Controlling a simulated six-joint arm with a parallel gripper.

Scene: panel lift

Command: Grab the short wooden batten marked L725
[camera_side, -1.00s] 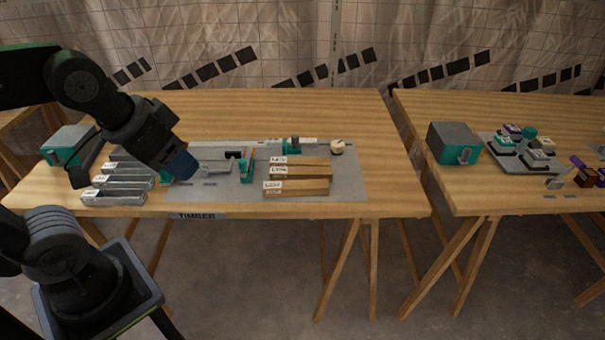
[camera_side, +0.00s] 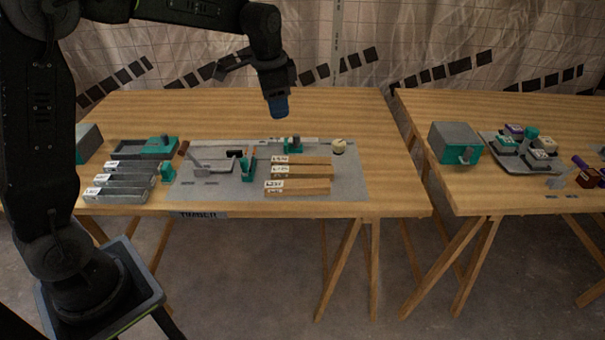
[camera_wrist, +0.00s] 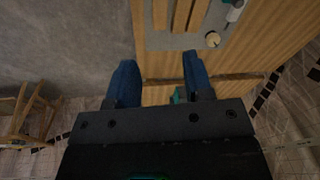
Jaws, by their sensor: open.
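Several wooden battens lie side by side on the right part of a grey mat (camera_side: 348,182), each with a white label at its left end. I make out a back batten (camera_side: 310,161), a middle batten (camera_side: 308,172) and a thicker-looking front batten (camera_side: 308,186). The labels are too small to read surely, so I cannot tell which is L725. My gripper (camera_side: 279,108) is above the table, behind and higher than the battens, apart from them. In the wrist view its two blue fingers (camera_wrist: 160,78) are spread and empty; batten ends (camera_wrist: 181,14) show at the top edge.
Grey label-fronted trays (camera_side: 120,196) stand at the table's left. A teal upright holder (camera_side: 248,168), a teal clamp-like piece (camera_side: 292,144) and a round cream knob (camera_side: 338,146) stand around the battens. A second table (camera_side: 510,115) with a grey-teal box (camera_side: 454,143) is to the right.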

